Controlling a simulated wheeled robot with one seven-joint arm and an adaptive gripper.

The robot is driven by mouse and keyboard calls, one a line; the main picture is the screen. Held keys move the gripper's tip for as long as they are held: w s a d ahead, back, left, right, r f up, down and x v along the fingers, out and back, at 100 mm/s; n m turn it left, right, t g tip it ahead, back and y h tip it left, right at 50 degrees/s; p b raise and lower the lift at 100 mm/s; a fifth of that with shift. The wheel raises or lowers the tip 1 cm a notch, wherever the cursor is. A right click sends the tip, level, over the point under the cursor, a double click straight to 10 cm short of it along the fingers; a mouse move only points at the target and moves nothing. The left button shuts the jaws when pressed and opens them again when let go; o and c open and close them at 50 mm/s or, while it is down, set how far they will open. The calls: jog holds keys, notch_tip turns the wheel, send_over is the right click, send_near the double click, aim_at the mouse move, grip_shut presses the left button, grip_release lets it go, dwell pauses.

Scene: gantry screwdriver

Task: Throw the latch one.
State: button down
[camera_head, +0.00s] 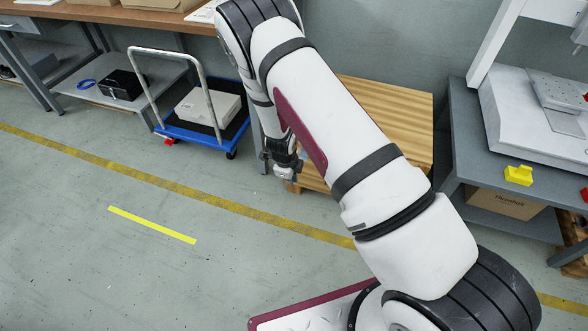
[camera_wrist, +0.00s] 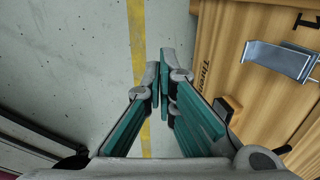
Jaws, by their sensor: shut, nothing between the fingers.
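My gripper (camera_wrist: 166,80) is shut and empty, its teal-padded fingers together in the wrist view. In the head view my gripper (camera_head: 288,172) points down at the left edge of a wooden crate (camera_head: 400,105). The crate's wood (camera_wrist: 222,45) fills the right of the wrist view, with dark lettering on it. A grey metal bracket (camera_wrist: 280,60) sits on the crate, to the right of my fingers and apart from them. A small dark block (camera_wrist: 228,107) lies closer to the fingers. I cannot tell which of these parts, if any, is latch one.
A blue trolley (camera_head: 190,132) carrying a white box stands left of the crate. A grey bench (camera_head: 465,130) with a yellow part (camera_head: 518,175) stands at the right. A wooden-topped table (camera_head: 130,17) is at the back left.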

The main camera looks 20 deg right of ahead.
jog(key=s+a+f+n+g+h+p, duration=0.1)
jog(key=s+a+f+n+g, duration=0.1)
jog(key=s+n, duration=0.5)
jog(key=s+a+f+n+g, duration=0.15)
jog(key=s+n, duration=0.25)
jog(key=n, duration=0.5)
jog(key=s+d+n+g+h, duration=0.1)
jog(key=s+d+n+h, duration=0.45)
jog(key=n, duration=1.15)
jog(key=w+d+r+n+t+h+p, duration=0.1)
jog(key=w+d+n+t+h, duration=0.1)
jog(key=n, duration=0.7)
jog(key=w+d+r+n+t+h, duration=0.2)
jog(key=n+t, duration=0.1)
jog(key=n, duration=0.6)
jog(key=w+a+n+t+y, duration=0.2)
jog(key=w+a+n+t, duration=0.25)
jog(key=n, duration=0.65)
jog(key=w+a+n+t+y, duration=0.2)
jog(key=w+a+n+t, duration=0.15)
jog(key=w+n, duration=0.45)
jog(key=w+d+f+n+b, duration=0.2)
jog(key=w+d+f+b, duration=0.1)
jog(key=w+d, duration=0.5)
jog(key=shift+f+t+b, duration=0.3)
jog(key=shift+t+b, duration=0.15)
jog(key=shift+b, duration=0.4)
